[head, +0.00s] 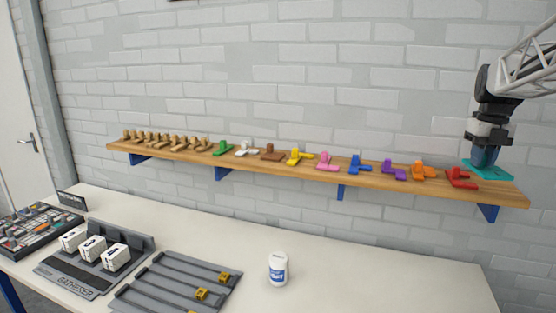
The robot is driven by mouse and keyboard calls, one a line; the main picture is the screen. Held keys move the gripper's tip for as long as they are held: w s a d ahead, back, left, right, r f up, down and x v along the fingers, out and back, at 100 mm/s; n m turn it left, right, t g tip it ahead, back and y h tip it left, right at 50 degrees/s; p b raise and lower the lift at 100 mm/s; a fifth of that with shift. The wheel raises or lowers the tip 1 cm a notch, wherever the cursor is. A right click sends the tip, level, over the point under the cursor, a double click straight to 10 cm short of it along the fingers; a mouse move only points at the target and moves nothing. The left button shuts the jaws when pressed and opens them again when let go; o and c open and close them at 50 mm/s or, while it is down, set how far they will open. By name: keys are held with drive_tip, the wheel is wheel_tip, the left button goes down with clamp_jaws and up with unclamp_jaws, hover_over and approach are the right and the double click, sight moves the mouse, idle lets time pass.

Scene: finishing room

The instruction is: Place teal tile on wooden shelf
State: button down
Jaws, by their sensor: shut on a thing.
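The wooden shelf (330,181) runs along the brick wall above the table, on blue brackets. The teal tile (492,172) is at the shelf's right end, right of the red tile (461,178). My gripper (487,162) points down at the teal tile and is shut on it. The gripper hides part of the tile's upper side. The tile is at shelf height, but I cannot tell whether it touches the wood.
Several coloured tiles, including an orange one (424,170), and wooden pieces (165,140) line the shelf. Below, the white table (380,280) holds a white tub (278,268), a grey rack (178,284) and boxes (93,248). The table's right side is clear.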

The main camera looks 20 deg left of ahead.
sight(506, 177)
drive_tip(key=shift+w+d+f+m, duration=0.1)
drive_tip(key=shift+d+f+m, duration=0.3)
drive_tip(key=shift+d+f, duration=0.65)
drive_tip(key=shift+w+d+f+m, duration=0.15)
drive_tip(key=shift+d+f+m, duration=0.4)
drive_tip(key=shift+d, duration=0.8)
drive_tip(key=shift+w+d+f+m, duration=0.1)
drive_tip(key=shift+d+f+m, duration=0.15)
drive_tip(key=shift+d+f, duration=0.85)
drive_tip(key=shift+w+d+r, duration=0.1)
drive_tip(key=shift+w+r, duration=0.05)
drive_tip(key=w+d, duration=0.1)
drive_tip(key=w, duration=0.4)
drive_tip(key=w+d+f, duration=0.1)
drive_tip(key=w, duration=0.4)
drive_tip(key=w+d, duration=0.1)
drive_tip(key=w, duration=0.4)
drive_tip(key=shift+w+f, duration=0.2)
drive_tip(key=shift+f, duration=0.1)
drive_tip(key=shift+f, duration=1.75)
